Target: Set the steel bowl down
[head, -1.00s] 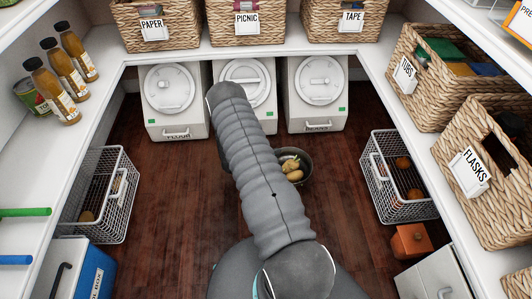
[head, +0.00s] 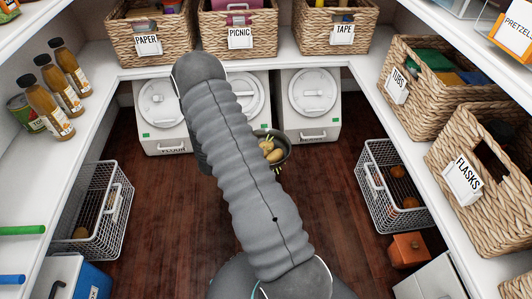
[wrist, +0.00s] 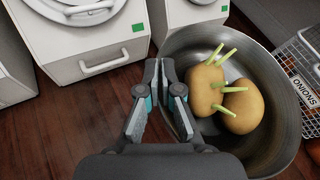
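The steel bowl (wrist: 282,112) is at the right in the wrist view, with sprouted potatoes (wrist: 228,95) in it. My gripper (wrist: 161,68) is closed on the bowl's near-left rim, one finger on each side. In the head view, the bowl (head: 285,146) shows partly from behind my arm, in front of the white bins. My gripper is hidden there by my arm. The bowl looks roughly level; I cannot tell its height above the wooden floor (head: 320,215).
White bins (head: 313,95) stand along the back under the shelf. Wire baskets stand on the floor at left (head: 95,205) and right (head: 392,190). An orange box (head: 407,249) is at the lower right. The middle floor is mostly clear.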

